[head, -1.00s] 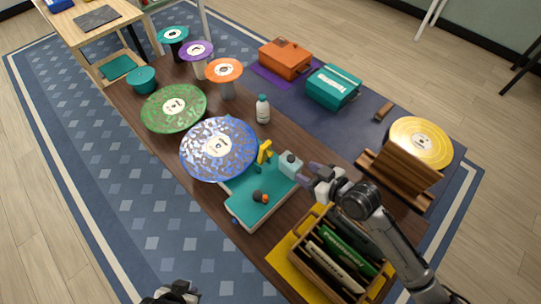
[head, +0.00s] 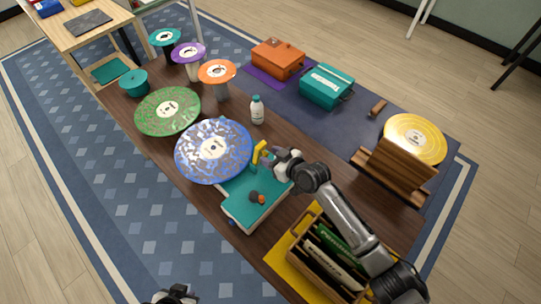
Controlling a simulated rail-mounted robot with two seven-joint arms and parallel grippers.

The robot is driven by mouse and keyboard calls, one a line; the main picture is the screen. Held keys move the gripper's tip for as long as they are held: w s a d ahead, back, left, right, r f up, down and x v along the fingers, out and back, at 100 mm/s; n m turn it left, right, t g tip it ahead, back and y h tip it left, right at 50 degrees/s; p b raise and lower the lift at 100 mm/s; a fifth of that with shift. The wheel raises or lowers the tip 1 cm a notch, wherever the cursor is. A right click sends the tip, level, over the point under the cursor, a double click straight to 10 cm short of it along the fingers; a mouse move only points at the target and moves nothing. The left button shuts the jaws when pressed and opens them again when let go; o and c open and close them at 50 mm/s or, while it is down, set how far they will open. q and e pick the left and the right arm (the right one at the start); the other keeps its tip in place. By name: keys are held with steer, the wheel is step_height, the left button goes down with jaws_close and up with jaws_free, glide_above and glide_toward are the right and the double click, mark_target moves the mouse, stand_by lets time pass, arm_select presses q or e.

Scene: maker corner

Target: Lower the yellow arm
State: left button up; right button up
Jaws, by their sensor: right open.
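The yellow arm (head: 259,152) is a small upright yellow piece at the far right edge of the blue-speckled record (head: 205,157). The record lies over the far left end of a teal-topped player (head: 243,215) with pale sides. A small orange and dark knob (head: 257,198) sits on its top. My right gripper (head: 273,160) is open, just right of the yellow arm; I cannot tell whether they touch. It hides part of the player's far right corner. My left gripper (head: 172,296) is at the bottom edge, partly cut off, away from the player; its jaws are unclear.
A white bottle (head: 257,110) stands behind the yellow arm. A green record (head: 168,110) lies to the left. A crate of records (head: 322,252) and a wooden rack (head: 396,168) with a yellow record (head: 415,138) are at right. Orange (head: 277,60) and teal (head: 326,87) cases lie behind.

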steer(key=shift+w+a+f, duration=0.1)
steer(key=shift+w+a, duration=0.1)
steer(key=shift+a, duration=0.05)
steer(key=shift+c, duration=0.3)
jaws_close()
